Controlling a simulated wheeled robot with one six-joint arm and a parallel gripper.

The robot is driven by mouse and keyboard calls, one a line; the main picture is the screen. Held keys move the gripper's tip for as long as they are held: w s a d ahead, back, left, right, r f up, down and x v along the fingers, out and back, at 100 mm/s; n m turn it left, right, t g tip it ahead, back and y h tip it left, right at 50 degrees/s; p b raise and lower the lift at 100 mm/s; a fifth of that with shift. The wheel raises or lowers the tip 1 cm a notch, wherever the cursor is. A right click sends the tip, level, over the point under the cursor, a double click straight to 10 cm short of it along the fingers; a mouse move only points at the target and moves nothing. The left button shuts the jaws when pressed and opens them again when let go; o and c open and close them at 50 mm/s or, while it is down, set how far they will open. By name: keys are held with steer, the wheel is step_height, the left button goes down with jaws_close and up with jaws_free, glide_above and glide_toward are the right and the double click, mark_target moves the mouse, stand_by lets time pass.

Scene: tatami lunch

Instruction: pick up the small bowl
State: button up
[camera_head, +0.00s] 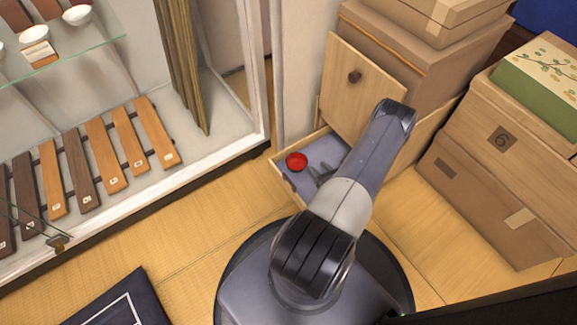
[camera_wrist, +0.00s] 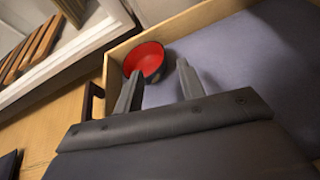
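The small bowl (camera_head: 297,161) is red and sits in the open drawer (camera_head: 281,162) near its left front corner in the head view. In the wrist view the bowl (camera_wrist: 146,59) shows a red inside and a dark outer side, just beyond my fingertips. My gripper (camera_head: 317,174) is over the drawer, to the right of the bowl. In the wrist view my gripper (camera_wrist: 157,72) has its two fingers apart with nothing between them. The left fingertip appears to overlap the bowl's near edge; I cannot tell whether it touches.
The drawer's wooden walls (camera_wrist: 195,17) stand close around the bowl, and its floor (camera_wrist: 235,55) is grey-blue. A glass display case (camera_head: 225,150) stands to the left. Boxes (camera_head: 500,175) are stacked to the right.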

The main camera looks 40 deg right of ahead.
steer(key=shift+s+d+f, duration=0.1)
steer(key=shift+f, duration=0.4)
steer(key=b, duration=0.2)
glide_toward(302, 156)
steer(key=shift+w+d+f, duration=0.15)
steer(key=shift+w+d, duration=0.1)
steer(key=shift+w, duration=0.3)
steer(key=shift+w+d+f, duration=0.2)
steer(key=shift+w, duration=0.3)
steer(key=x, duration=0.1)
steer(key=b+x, duration=0.1)
steer(key=x, duration=0.2)
steer(key=shift+a+f+b, duration=0.3)
steer(key=shift+a+b, duration=0.1)
steer(key=shift+w+d+f, duration=0.1)
steer(key=shift+w+d, duration=0.1)
steer(key=shift+w, duration=0.4)
steer(key=shift+c, duration=0.4)
jaws_close()
